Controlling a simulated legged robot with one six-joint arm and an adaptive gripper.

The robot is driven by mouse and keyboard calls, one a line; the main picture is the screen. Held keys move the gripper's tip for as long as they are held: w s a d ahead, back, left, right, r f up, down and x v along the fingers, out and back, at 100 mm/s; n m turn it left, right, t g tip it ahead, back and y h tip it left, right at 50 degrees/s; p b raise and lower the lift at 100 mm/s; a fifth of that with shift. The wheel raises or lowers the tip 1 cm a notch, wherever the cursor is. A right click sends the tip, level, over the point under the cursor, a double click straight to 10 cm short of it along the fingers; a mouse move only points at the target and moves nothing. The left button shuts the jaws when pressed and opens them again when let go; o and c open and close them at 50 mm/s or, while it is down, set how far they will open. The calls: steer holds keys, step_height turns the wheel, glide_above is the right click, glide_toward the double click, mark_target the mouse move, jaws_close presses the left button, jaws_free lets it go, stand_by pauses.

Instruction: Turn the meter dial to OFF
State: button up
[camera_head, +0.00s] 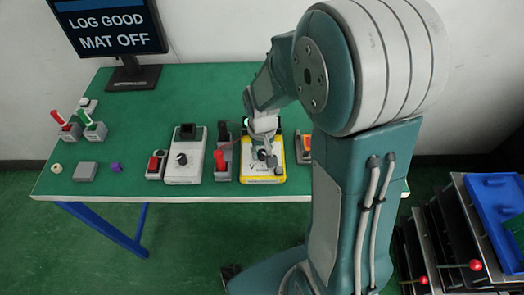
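A yellow-edged meter (247,172) with a pale face lies on the green table, right of centre. My gripper (265,155) points down over its face. The gripper covers the dial, so its pointer and most markings are hidden. Small dark lettering shows near the meter's front edge, too small to read. I cannot tell whether the fingers touch the dial or how far apart they are.
A white box (184,172) with a black knob and dark top block lies left of the meter. A red-lever fixture (222,163) stands between them. A red-switch box (155,165) and an orange-topped fixture (306,146) are nearby.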

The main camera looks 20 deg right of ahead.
mark_target(261, 151)
steer(key=shift+o, duration=0.8)
step_height(261, 151, up, 12)
steer(key=shift+a, duration=0.1)
stand_by(0.3)
steer(key=s+r+t, duration=0.2)
steer(key=s+r, duration=0.2)
steer(key=s, duration=0.3)
steer(key=s+r+t, duration=0.3)
steer(key=s+r, duration=0.1)
steer(key=s, duration=0.3)
steer(key=shift+s+r+t, duration=0.15)
steer(key=shift+r+t, duration=0.15)
stand_by(0.3)
